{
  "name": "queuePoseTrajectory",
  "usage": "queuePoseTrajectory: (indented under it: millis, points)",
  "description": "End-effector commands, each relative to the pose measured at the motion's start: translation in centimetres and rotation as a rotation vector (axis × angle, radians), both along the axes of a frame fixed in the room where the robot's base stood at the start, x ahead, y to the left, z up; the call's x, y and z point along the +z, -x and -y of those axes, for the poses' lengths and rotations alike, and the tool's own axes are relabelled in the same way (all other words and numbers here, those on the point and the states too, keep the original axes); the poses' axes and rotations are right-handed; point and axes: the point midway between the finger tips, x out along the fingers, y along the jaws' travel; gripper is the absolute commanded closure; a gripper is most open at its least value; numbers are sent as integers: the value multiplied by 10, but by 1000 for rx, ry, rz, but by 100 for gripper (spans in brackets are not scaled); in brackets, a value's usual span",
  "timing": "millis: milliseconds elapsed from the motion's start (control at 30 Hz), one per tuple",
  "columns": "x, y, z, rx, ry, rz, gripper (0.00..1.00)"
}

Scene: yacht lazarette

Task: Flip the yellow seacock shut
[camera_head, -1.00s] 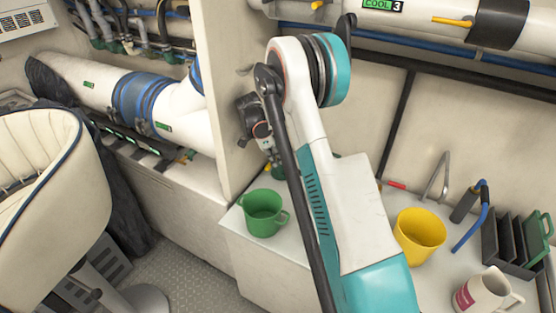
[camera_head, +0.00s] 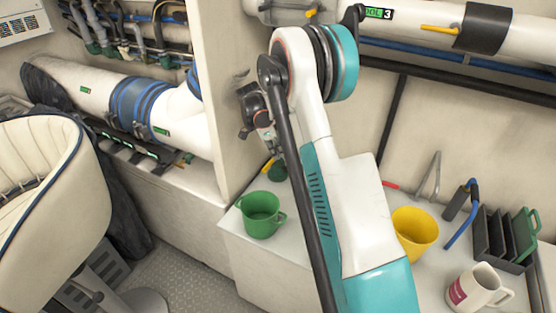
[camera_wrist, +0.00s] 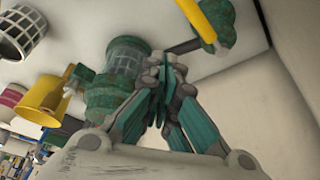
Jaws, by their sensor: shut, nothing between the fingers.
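In the wrist view, the yellow seacock lever (camera_wrist: 196,18) is a flat bar running from the top edge down to a green fitting (camera_wrist: 218,28). A dark stem leads from there towards a green, mesh-sided body (camera_wrist: 130,62). My gripper (camera_wrist: 162,62) has its teal fingers together and empty. The fingertips appear just below and left of the lever, near the stem; I cannot tell whether they touch. In the head view, the yellow lever (camera_head: 268,165) and green valve (camera_head: 278,172) show partly beside my arm, which hides the rest.
A green mug (camera_head: 262,215) stands near the counter's front edge. A yellow mug (camera_head: 414,234), a white mug (camera_head: 477,290) and a dark rack (camera_head: 500,238) stand to the right. A beige partition (camera_head: 228,95) rises left of my arm. Another yellow lever (camera_head: 440,28) is on the upper pipe.

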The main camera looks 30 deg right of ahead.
Motion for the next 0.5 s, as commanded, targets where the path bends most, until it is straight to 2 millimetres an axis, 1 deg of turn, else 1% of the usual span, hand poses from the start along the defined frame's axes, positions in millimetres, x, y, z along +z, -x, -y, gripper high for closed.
queuePoseTrajectory:
  millis: [33, 100, 200, 333, 500]
  points:
    - [13, -3, -2, 1, 0, 0, 100]
    - [24, -6, -4, 1, -1, -1, 100]
    - [36, -10, -7, 1, -1, -1, 100]
    - [44, -13, -8, 0, 0, -1, 100]
    - [47, -15, -9, 0, 1, -1, 100]
